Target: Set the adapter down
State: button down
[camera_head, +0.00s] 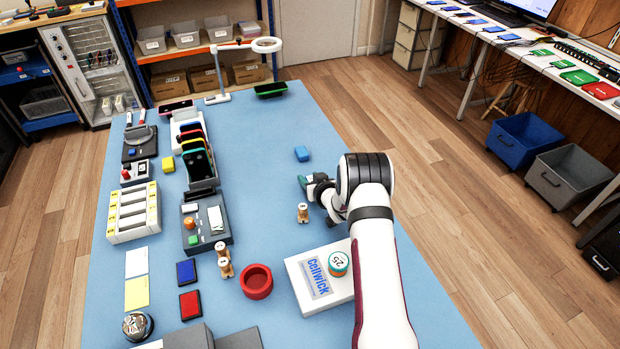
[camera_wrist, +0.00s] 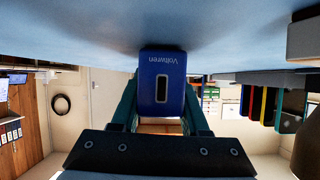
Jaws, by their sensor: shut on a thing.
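The adapter (camera_wrist: 162,85) is a dark blue block marked "Voltwren", with a dark slot in the face toward the wrist camera. It fills the space between the two teal fingers of my gripper (camera_wrist: 160,105), which is shut on it. The wrist picture is upside down, and the adapter's table-side end is close to the blue mat; I cannot tell whether it touches. In the head view my gripper (camera_head: 309,184) is low over the mat, right of centre. A small blue block (camera_head: 302,154) shows just beyond it; I cannot tell whether this is the adapter.
The blue mat (camera_head: 265,200) is mostly clear around my gripper. A small wooden figure (camera_head: 303,213) stands close by, and a white Cellwick box (camera_head: 300,285) with a round token (camera_head: 338,263) lies nearer.

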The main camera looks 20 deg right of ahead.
jog(key=shift+c, duration=2)
grip_release()
jog(key=shift+f, duration=0.1)
jog(key=shift+s+r, duration=0.2)
jog(key=shift+r, duration=0.05)
jog(key=v, duration=1.1)
jog(key=shift+s+r, duration=0.15)
jog(key=shift+s, duration=0.1)
jog(key=s+a+r+m+g+h, duration=0.2)
jog(key=s+a+r+m+g, duration=0.15)
jog(key=s+r+g, duration=0.45)
jog(key=s+a+r+g+y, duration=0.1)
jog(key=s+a, duration=0.3)
jog(key=s, duration=0.5)
jog(key=s+a+r+m+g+y, duration=0.1)
jog(key=s+a+r, duration=0.3)
jog(key=s, duration=0.6)
jog(key=s+a+r+g+y, duration=0.1)
jog(key=s+a+r+g, duration=0.1)
jog(key=s+a, duration=0.4)
jog(key=s+r, duration=0.1)
jog(key=s, duration=0.3)
jog(key=shift+s+g+y, duration=0.2)
jog(key=shift+g+y, duration=0.2)
